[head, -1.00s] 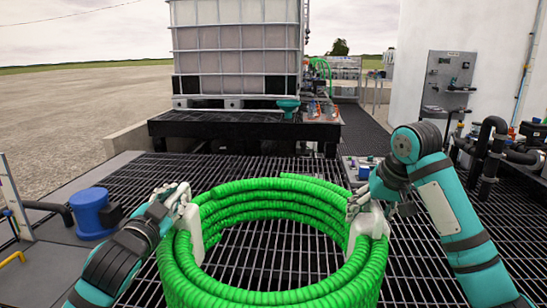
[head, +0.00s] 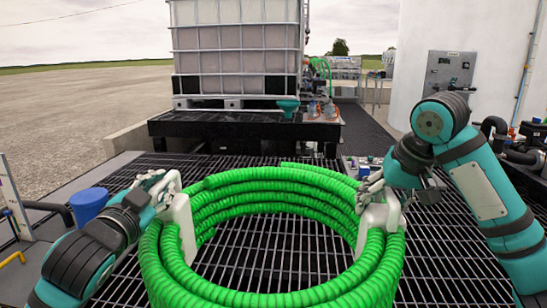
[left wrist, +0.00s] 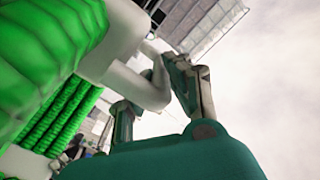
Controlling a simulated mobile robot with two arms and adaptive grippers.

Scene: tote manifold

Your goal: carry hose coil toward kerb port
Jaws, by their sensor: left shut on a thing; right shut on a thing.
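A large green ribbed hose coil (head: 270,297) fills the lower middle of the head view. A white clip-like handle sits on each side of it, the left handle (head: 182,222) and the right handle (head: 380,217). My left gripper (head: 160,186) is shut on the left handle. My right gripper (head: 372,188) is shut on the right handle. The coil is held level between both arms, in front of the dark grating. In the left wrist view the hose (left wrist: 45,70) and the white handle (left wrist: 125,65) fill the left side, close to the fingers. I cannot pick out the kerb port.
A dark grated floor (head: 265,255) lies under and beyond the coil. A caged white tank (head: 235,55) stands on a black plinth (head: 245,128) ahead. A blue cylinder (head: 88,203) is at the left and black pipework (head: 497,128) at the right. A walkway runs back at the right of the tank.

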